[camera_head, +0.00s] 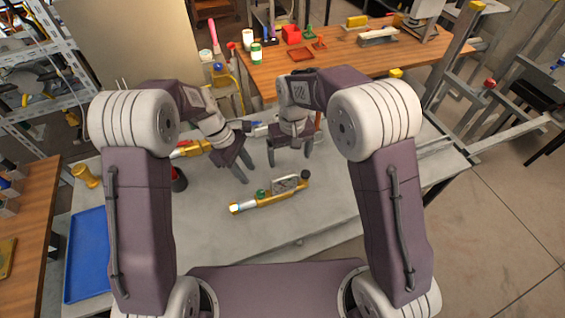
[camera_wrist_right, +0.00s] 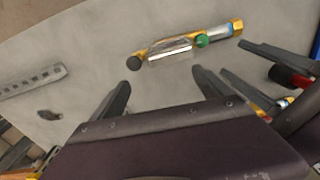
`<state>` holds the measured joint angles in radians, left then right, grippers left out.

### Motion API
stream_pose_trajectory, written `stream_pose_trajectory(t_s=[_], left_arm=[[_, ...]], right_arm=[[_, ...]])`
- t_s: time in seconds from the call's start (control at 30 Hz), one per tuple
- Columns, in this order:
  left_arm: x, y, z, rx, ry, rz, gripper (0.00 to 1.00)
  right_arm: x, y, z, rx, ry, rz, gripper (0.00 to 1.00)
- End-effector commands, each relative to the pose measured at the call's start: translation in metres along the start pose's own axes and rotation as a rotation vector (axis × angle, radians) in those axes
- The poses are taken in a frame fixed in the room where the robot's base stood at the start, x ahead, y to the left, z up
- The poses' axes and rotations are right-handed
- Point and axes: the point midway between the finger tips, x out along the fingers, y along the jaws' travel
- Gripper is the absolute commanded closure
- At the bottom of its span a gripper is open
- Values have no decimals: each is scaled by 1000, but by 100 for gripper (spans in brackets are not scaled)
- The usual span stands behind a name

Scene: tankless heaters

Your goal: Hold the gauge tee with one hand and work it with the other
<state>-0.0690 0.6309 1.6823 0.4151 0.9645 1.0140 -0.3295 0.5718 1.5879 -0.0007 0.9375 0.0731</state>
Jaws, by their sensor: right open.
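The gauge tee (camera_head: 270,194), a brass-coloured fitting with a green knob, a dark round end and a pale plate, lies on the grey table. It also shows in the right wrist view (camera_wrist_right: 185,46), ahead of my right gripper. My right gripper (camera_head: 288,154) is open and empty above the table, behind the tee in the head view. My left gripper (camera_head: 246,168) is just behind and left of the tee, not touching it. Its two fingers show apart and empty in the right wrist view (camera_wrist_right: 231,58).
A blue tray (camera_head: 88,255) and a yellow piece (camera_head: 87,176) are at the table's left. A dark red-and-black object (camera_head: 179,181) and another brass fitting (camera_head: 190,149) lie near my left arm. A wooden bench (camera_head: 345,62) with several items stands behind. Table right of the tee is clear.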

Motion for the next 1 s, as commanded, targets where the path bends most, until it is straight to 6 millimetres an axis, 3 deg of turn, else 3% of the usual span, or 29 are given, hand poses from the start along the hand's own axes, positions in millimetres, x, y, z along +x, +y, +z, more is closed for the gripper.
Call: stream_pose_trajectory(t_s=[0.1,0.2,0.37,0.6,0.8,1.0], left_arm=[[0,0,0,0,0,0,64],[0,0,0,0,0,0,64],[0,0,0,0,0,0,64],[0,0,0,0,0,0,64],[0,0,0,0,0,0,64],[0,0,0,0,0,0,64]], right_arm=[[18,-17,8,-42,-43,2,11],[20,-22,9,-55,-47,2,11],[28,-22,10,-54,-50,2,11],[75,-21,13,-53,-50,2,11],[104,-21,14,-53,-47,2,11],[111,-21,14,-53,-44,2,11]])
